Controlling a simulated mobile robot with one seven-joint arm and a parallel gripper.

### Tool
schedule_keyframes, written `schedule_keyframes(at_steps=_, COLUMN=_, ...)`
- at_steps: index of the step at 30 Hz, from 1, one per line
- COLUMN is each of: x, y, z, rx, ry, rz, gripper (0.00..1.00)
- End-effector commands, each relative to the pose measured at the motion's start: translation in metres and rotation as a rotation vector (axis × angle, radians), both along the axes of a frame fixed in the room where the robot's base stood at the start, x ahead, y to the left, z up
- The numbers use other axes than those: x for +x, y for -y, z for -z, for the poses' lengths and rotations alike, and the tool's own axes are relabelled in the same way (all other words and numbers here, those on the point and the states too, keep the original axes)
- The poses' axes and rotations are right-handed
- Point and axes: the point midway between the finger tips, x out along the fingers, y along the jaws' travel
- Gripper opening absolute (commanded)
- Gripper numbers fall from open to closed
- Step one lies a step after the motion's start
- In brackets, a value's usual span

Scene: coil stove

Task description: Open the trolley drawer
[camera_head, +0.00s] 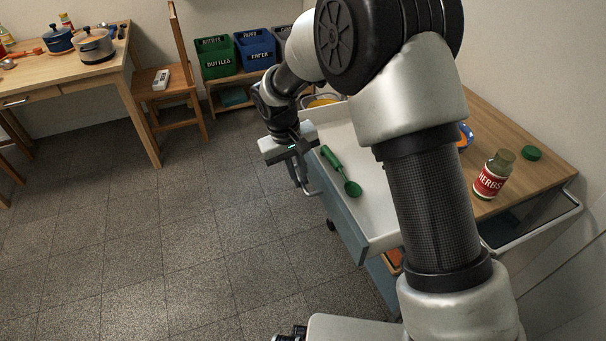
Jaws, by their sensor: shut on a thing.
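The trolley (545,160) has a wooden top and stands at the right. Its drawer (385,225) is pulled out to the left, with a white inside and a blue-grey front. A green spoon-like utensil (341,171) lies in the drawer. My gripper (302,172) is at the outer side of the drawer front, shut on the drawer handle (313,192). Part of the handle shows below the jaws. My arm hides much of the trolley and the inner part of the drawer.
A herbs jar (491,176) and a green lid (531,153) are on the trolley top. Bottles and paper bins (216,58) stand at the back. A wooden chair (163,95) and a table with pots (128,62) are at the back left. The tiled floor left of the drawer is clear.

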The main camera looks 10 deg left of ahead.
Motion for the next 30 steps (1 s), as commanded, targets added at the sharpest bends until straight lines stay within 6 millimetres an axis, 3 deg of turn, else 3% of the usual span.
schedule_keyframes(at_steps=5, x=0.000, y=0.000, z=-0.001, rx=0.000, ry=0.001, rz=0.000, gripper=0.00)
schedule_keyframes(at_steps=6, x=0.000, y=0.000, z=-0.001, rx=0.000, ry=0.001, rz=0.000, gripper=0.12)
schedule_keyframes(at_steps=9, x=0.000, y=0.000, z=-0.001, rx=0.000, ry=0.001, rz=0.000, gripper=0.28)
schedule_keyframes(at_steps=20, x=0.000, y=-0.001, z=-0.005, rx=0.000, ry=0.001, rz=0.000, gripper=0.28)
schedule_keyframes(at_steps=23, x=0.000, y=-0.003, z=-0.017, rx=0.002, ry=0.003, rz=0.000, gripper=0.28)
schedule_keyframes(at_steps=30, x=-0.005, y=-0.012, z=-0.071, rx=0.003, ry=0.004, rz=0.000, gripper=0.28)
